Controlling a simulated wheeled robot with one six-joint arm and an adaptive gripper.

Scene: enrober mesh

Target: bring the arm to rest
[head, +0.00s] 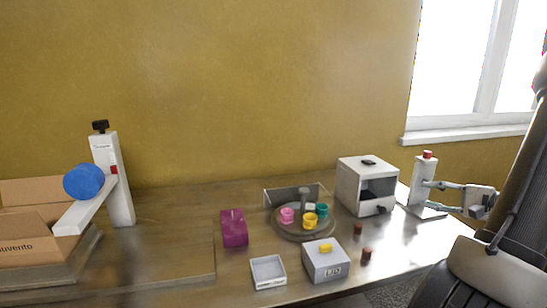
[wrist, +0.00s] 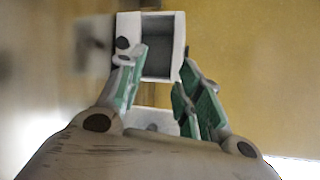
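My gripper (head: 428,195) is at the right of the head view, level and pointing left. Its two fingers are spread apart with nothing seen between their pads. The fingertips overlap the white post with a red top (head: 418,178) in that view; I cannot tell whether they touch it. In the wrist view my gripper (wrist: 163,62) shows green pads well apart. Beyond them is a white box with a dark opening (wrist: 157,58), which looks like the white open-fronted box (head: 352,183) of the head view.
The wooden table (head: 180,215) holds a round tray (head: 291,234) with small coloured cups, a grey box with a yellow knob (head: 325,263), a white open tray (head: 267,272) and a magenta block (head: 234,228). A white stand with a blue disc (head: 84,182) and cardboard boxes (head: 30,245) are at left.

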